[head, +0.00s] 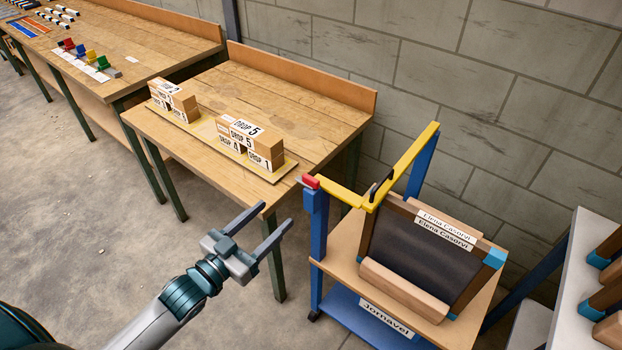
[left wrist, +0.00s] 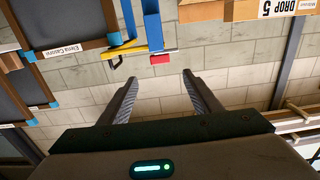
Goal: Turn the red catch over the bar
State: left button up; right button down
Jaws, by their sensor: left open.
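The red catch (head: 311,181) is a small block on top of the blue front post (head: 319,225) of a trolley. The yellow bar (head: 344,194) runs from beside it to the right, and a second yellow arm rises toward the rear blue post. I cannot tell whether the catch lies over the bar's end. In the left wrist view the catch (left wrist: 160,58) hangs upside down beside the yellow bar (left wrist: 122,50). My left gripper (head: 276,214) is open and empty, left of the catch and apart from it. In the wrist view the catch shows just beyond the space between its fingertips (left wrist: 159,78). My right gripper is out of view.
A dark framed panel (head: 420,250) labelled "Elena Casorvi" leans on the trolley shelf (head: 347,243), behind a wooden roll. A black handle (head: 377,190) stands on the bar. A wooden table (head: 215,82) with "DROP" boxes (head: 250,140) is left of the trolley. Grey shelving (head: 570,285) stands right.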

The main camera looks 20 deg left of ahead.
aim_at(309, 182)
pick_arm(q)
jog(key=p+x, duration=0.4)
jog(key=x, duration=1.1)
jog(key=shift+w+d, duration=0.15)
jog(key=shift+w, duration=0.25)
jog(key=c, duration=1)
